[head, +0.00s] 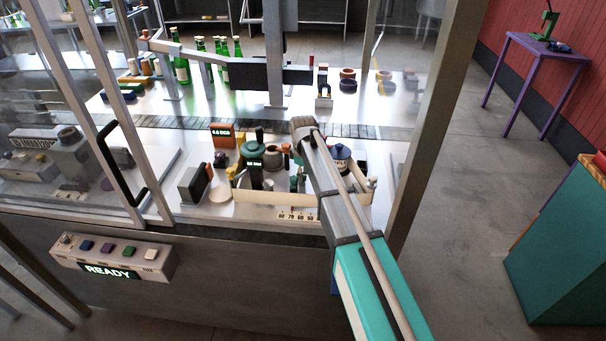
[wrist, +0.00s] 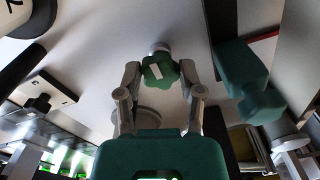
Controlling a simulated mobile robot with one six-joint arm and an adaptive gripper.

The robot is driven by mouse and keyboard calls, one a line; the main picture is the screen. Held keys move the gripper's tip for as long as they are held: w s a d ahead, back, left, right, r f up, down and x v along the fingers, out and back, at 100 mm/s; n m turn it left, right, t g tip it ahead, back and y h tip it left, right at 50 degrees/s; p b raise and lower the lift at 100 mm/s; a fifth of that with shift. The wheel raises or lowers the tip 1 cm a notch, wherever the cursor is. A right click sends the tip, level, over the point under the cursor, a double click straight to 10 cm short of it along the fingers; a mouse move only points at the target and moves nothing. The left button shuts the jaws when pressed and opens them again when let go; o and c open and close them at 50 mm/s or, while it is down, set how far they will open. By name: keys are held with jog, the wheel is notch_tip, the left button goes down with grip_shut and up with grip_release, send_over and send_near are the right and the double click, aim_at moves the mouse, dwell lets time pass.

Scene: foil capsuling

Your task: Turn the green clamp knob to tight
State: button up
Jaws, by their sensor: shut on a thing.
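The green clamp knob (wrist: 160,71) shows in the wrist view as a lobed green knob with a white mark on its face. My gripper (wrist: 160,76) has one finger on each side of it and is shut on the knob. A pale round post shows just behind the knob. In the head view my arm reaches from the lower right into the machine, and its wrist covers the place where the fingers meet the knob. I cannot make out the knob there or read its tightness.
A green-topped column (head: 254,150) with a small display stands left of my arm, near an orange-lit display (head: 222,134). A numbered scale (head: 297,216) lies along the front edge. Green bottles (head: 181,70) stand behind the conveyor (head: 180,122). A frame post (head: 424,120) rises on the right.

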jog(key=m, duration=0.9)
jog(key=shift+s, duration=0.15)
jog(key=m, duration=0.4)
jog(key=shift+a, duration=0.1)
jog(key=m, duration=0.4)
jog(key=shift+m, duration=0.3)
jog(key=o, duration=1.1)
jog(key=shift+a, duration=0.1)
jog(key=shift+o, duration=0.2)
